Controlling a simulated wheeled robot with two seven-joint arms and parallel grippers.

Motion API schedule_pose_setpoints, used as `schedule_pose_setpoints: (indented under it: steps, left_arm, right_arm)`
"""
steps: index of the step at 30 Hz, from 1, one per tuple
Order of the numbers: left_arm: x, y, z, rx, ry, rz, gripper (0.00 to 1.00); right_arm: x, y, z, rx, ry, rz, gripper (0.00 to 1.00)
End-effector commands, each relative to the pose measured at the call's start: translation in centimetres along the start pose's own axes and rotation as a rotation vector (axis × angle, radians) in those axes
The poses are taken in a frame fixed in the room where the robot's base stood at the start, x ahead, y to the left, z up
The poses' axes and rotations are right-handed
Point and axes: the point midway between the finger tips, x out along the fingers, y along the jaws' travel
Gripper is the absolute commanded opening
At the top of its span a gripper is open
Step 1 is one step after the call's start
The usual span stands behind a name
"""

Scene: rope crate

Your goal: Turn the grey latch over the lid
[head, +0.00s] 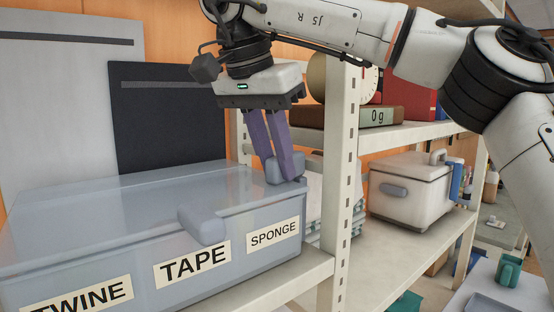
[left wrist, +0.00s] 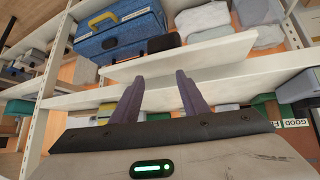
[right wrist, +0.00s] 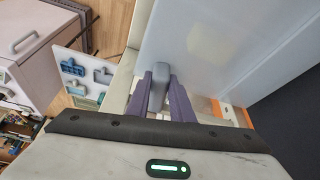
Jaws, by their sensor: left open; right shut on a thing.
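The translucent blue-grey crate (head: 110,262) with its lid (head: 130,195) stands on a shelf at the left of the head view, labelled TWINE, TAPE and SPONGE. The grey latch (head: 287,168) is a rounded block at the lid's right end; it also shows in the right wrist view (right wrist: 158,86). My right gripper (head: 281,172) reaches down from above with purple fingers shut on this latch, which partly hides it. Another grey rounded piece (head: 203,225) sticks out of the crate's front above the TAPE label. My left gripper (left wrist: 158,92) is open and empty, away from the crate.
A pale shelf post (head: 345,170) stands just right of the crate. Behind the crate lean a dark panel (head: 165,125) and a grey panel (head: 60,110). A white cool box (head: 412,190) sits farther right. A shelf edge (left wrist: 190,58) lies ahead of my left fingers.

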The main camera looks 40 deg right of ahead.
Motion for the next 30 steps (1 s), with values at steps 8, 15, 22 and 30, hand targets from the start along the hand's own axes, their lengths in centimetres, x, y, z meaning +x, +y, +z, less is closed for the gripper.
schedule_pose_setpoints:
  steps: [8, 15, 22, 30]
  left_arm:
    - [0.0, 0.0, 0.0, 0.0, -0.001, 0.0, 0.41]
    - [0.0, 0.0, 0.0, 0.0, -0.001, 0.0, 0.41]
    - [0.0, 0.0, 0.0, 0.0, -0.001, 0.0, 0.41]
    - [0.0, 0.0, 0.0, 0.0, -0.001, 0.0, 0.41]
  right_arm:
    - [0.0, -1.2, -0.1, 0.195, 0.002, 0.084, 0.0]
    - [0.1, -1.4, -0.2, 0.24, 0.001, 0.1, 0.0]
    - [0.1, -1.4, -0.2, 0.241, 0.001, 0.099, 0.3]
    - [0.1, -1.4, -0.2, 0.238, 0.0, 0.098, 0.39]
